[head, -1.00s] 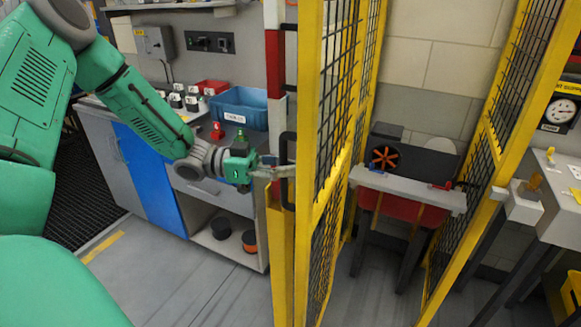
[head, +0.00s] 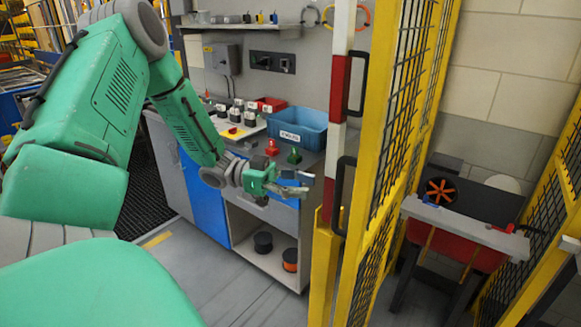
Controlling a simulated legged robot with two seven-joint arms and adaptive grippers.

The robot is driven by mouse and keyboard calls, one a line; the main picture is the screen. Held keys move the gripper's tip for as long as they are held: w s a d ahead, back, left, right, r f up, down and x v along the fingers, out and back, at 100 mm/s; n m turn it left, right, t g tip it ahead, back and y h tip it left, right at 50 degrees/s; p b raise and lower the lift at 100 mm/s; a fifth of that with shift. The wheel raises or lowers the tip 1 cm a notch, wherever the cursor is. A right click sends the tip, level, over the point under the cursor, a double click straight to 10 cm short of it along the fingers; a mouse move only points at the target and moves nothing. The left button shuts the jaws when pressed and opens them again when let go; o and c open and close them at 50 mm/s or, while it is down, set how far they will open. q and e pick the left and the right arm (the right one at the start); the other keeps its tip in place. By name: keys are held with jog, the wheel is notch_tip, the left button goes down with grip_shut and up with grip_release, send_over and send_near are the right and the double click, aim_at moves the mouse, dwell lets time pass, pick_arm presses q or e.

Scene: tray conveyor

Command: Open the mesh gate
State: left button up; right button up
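The mesh gate (head: 397,130) is a yellow-framed panel with black wire mesh, seen steeply from its edge right of centre. Beside its near edge stands a red and white post (head: 338,95). A long black handle (head: 343,195) shows at the gate's near side, and another black handle (head: 357,82) is above it. My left gripper (head: 305,184) is left of the lower handle, with a small gap between fingertips and handle. Its grey fingers look spread and hold nothing. My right gripper is out of view.
A grey workbench (head: 262,215) with a blue bin (head: 297,128) stands behind my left gripper. Right of the gate, a dark machine on a stand with a grey bar (head: 465,228) sits before another yellow frame (head: 545,225). Grey floor lies clear in front of the bench.

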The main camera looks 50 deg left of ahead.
pick_arm(q)
jog(key=v, duration=0.3)
jog(key=shift+s+a, duration=0.15)
jog(key=shift+a, duration=0.1)
dwell(0.5)
